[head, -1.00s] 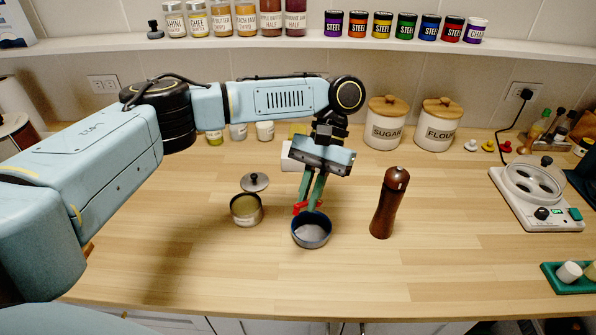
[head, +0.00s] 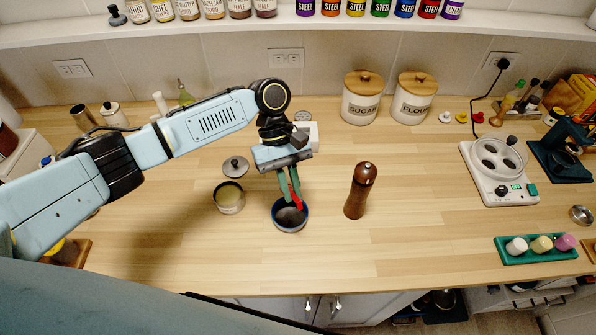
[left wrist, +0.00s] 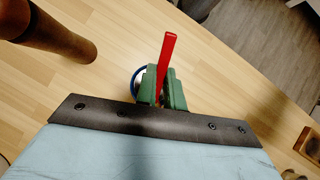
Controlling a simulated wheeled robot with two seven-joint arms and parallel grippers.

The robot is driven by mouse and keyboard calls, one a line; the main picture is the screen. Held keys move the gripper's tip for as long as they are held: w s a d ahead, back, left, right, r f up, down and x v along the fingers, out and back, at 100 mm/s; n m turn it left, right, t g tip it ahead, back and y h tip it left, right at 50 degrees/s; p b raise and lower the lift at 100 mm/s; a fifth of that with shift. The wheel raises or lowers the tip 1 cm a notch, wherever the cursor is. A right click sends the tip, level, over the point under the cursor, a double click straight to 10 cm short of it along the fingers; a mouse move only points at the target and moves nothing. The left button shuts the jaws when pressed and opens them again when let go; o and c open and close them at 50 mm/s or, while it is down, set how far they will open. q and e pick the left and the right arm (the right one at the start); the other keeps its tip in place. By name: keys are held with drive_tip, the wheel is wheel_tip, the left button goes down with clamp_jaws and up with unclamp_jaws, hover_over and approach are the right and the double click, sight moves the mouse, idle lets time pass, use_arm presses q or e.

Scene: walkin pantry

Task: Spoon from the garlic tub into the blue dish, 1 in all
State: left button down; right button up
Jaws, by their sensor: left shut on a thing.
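The blue dish (head: 278,224) stands on the wooden counter. My left gripper (head: 292,202) points down over it, its green fingers shut on a red-handled spoon (head: 297,196). The spoon's lower end is at or inside the dish; I cannot tell whether it touches the bottom or carries anything. The left wrist view shows the red spoon handle (left wrist: 168,62) between the fingers (left wrist: 163,88) and a bit of the blue rim (left wrist: 135,84) behind them. The open garlic tub (head: 229,203), with pale yellowish contents, stands left of the dish. My right gripper is not in view.
A dark-knobbed lid (head: 235,166) lies behind the tub. A tall brown pepper mill (head: 359,191) stands right of the dish. Sugar (head: 361,100) and flour (head: 414,100) jars stand at the back. The counter in front of the dish is clear.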

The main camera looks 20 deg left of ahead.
sight(292, 192)
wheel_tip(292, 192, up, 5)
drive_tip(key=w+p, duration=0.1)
drive_tip(key=p, duration=0.2)
use_arm(q)
drive_tip(key=f+n+b, duration=0.1)
drive_tip(key=d+n+t+h+b, duration=0.1)
drive_tip(key=n+b, duration=0.1)
drive_tip(key=f+n+h+b, duration=0.1)
drive_tip(key=shift+s+d+f, duration=0.2)
drive_tip(key=shift+s+f, duration=0.15)
drive_tip(key=shift+w+a+g+h+b, duration=0.2)
drive_tip(key=shift+h+b, duration=0.1)
drive_tip(key=shift+h, duration=0.25)
drive_tip(key=shift+w+a+g+h+b, duration=0.1)
drive_tip(key=shift+a+h+b, duration=0.15)
drive_tip(key=shift+h, duration=0.3)
drive_tip(key=g+h+b, duration=0.1)
drive_tip(key=w+a+g+h+b, duration=0.1)
drive_tip(key=h+b, duration=0.1)
drive_tip(key=shift+a+r, duration=0.2)
drive_tip(key=shift+a, duration=0.05)
drive_tip(key=shift+w+a+r+h, duration=0.1)
drive_tip(key=shift+a+r+h, duration=0.05)
drive_tip(key=shift+h, duration=0.15)
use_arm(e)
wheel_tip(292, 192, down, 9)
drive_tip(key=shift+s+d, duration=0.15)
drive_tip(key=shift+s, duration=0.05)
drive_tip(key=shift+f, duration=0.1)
